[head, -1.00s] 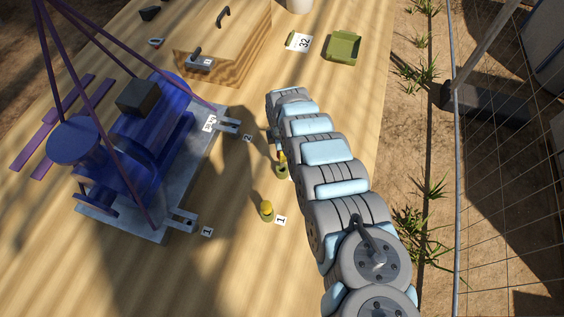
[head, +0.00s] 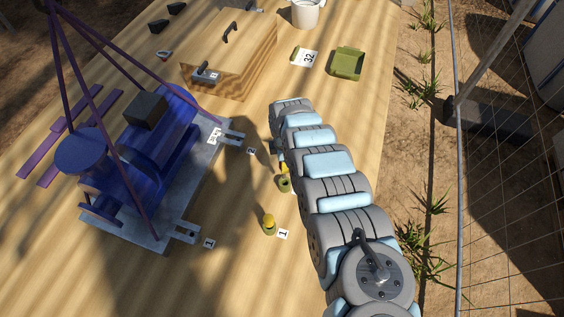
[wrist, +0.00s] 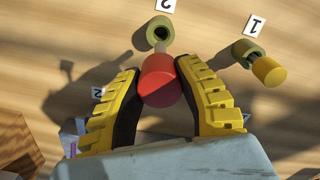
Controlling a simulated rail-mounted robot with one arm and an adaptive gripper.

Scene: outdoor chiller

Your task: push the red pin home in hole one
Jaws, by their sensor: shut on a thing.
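My gripper (wrist: 163,98) is shut on the red pin (wrist: 159,78) in the wrist view. Its yellow-padded fingers lie on both sides of the red head. A pale shank points at the open green holder (wrist: 154,32) by a label 2; I cannot tell whether its tip is inside. In the head view my arm hides the pin, and this holder (head: 284,183) shows beside a yellow fingertip. Bracket one (head: 182,232), by a label 1, sticks out from the blue machine's plate at its near end. Bracket two (head: 232,138) is at the far end.
A yellow-topped pin (head: 268,220) stands in a green holder by another label 1. The blue machine (head: 140,150) has purple slanting bars above it. A wooden box (head: 228,52), green tray (head: 347,63) and white cup (head: 305,14) are farther back. A wire fence is at right.

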